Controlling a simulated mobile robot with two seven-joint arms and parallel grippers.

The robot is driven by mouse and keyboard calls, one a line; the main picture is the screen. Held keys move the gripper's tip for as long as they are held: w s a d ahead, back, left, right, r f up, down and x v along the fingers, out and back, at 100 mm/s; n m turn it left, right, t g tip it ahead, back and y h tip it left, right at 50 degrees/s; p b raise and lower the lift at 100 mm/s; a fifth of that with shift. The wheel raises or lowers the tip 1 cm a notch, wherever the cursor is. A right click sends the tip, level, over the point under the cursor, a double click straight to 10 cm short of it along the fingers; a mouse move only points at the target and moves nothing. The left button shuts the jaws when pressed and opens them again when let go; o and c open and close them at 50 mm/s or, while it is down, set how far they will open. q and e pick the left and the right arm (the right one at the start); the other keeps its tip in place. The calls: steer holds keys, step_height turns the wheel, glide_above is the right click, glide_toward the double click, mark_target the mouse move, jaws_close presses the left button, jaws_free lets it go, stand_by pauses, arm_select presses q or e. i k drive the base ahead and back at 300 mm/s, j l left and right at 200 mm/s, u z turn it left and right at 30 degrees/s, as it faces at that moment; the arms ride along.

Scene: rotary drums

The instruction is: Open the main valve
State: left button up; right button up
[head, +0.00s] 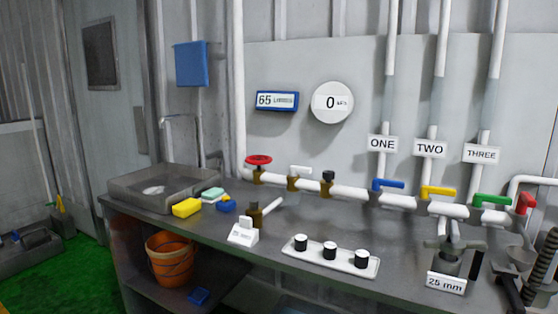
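A round gauge (332,102) on the wall above reads 0. A blue-framed display (277,101) beside it reads 65. Neither of my grippers shows in the head view.
Blue (388,184), yellow (438,192) and green (492,199) levers sit below signs ONE, TWO and THREE. A white tray (338,257) with black-and-white pieces and a sink (125,187) share the bench. Metal hardware crowds the right end. An orange bucket (169,262) stands below.

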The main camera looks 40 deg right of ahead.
mark_target(258, 159)
steer(key=i+j+z, duration=0.2)
steer(key=i+z, duration=0.2)
steer(key=i+j+z, duration=0.25)
steer(key=z, duration=0.15)
steer(key=i+j+z, duration=0.25)
steer(key=z, duration=0.2)
steer(key=i+j+z, duration=0.15)
steer(key=j+z, duration=0.25)
steer(key=j, duration=0.15)
steer(key=i+j+z, duration=0.1)
steer(key=j+z, duration=0.3)
